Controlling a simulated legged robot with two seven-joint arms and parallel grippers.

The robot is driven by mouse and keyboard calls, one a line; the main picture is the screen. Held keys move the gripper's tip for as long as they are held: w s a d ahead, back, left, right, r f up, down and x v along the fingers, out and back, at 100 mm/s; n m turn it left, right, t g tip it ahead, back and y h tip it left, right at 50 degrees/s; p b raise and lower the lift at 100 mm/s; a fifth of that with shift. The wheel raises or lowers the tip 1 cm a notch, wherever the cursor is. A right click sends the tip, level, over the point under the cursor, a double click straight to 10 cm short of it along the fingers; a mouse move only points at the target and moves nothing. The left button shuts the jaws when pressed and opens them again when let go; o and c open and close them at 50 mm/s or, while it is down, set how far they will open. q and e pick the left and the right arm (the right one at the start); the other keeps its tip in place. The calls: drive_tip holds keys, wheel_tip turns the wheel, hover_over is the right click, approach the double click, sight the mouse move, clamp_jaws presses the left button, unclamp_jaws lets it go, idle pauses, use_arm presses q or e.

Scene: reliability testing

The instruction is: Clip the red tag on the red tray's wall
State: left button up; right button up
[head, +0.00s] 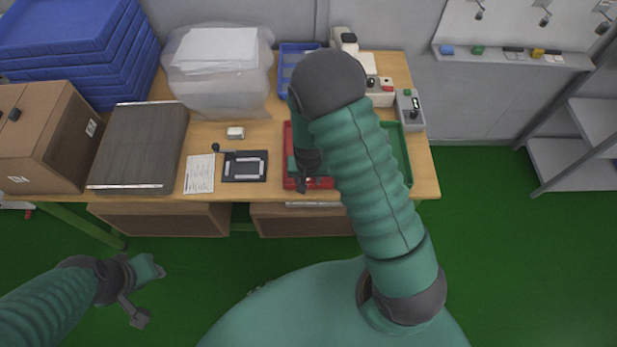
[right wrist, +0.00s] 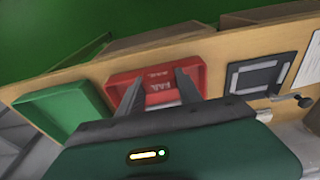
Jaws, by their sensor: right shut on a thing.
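The red tray (head: 288,142) lies at the table's front edge, partly hidden behind my right arm in the head view. It shows more fully in the right wrist view (right wrist: 120,82). My right gripper (head: 308,183) is over the tray's front part. Its two fingers (right wrist: 163,88) are on either side of a red tag (right wrist: 162,96) with white lettering, which blends with the red tray behind it. I cannot tell whether the tag touches the tray's wall. My left gripper (head: 148,292) is open and empty, low in front of the table.
A green tray (head: 403,165) lies beside the red one. A black tray with a frame (head: 245,167), a paper sheet (head: 200,174) and a small white box (head: 235,132) lie to the left. Grey devices (head: 409,110) stand at the back right.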

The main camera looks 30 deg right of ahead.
drive_tip(key=shift+d+f, duration=0.2)
drive_tip(key=shift+d, duration=0.5)
drive_tip(key=shift+d+b, duration=0.1)
drive_tip(key=shift+b, duration=0.2)
drive_tip(key=shift+d+f, duration=0.15)
drive_tip(key=shift+d, duration=0.25)
drive_tip(key=shift+a, duration=0.35)
idle(0.9)
drive_tip(key=shift+f, duration=0.45)
idle(1.0)
drive_tip(key=shift+r+p, duration=0.5)
drive_tip(key=shift+r, duration=0.1)
idle(2.5)
drive_tip(key=shift+f, duration=0.25)
idle(0.6)
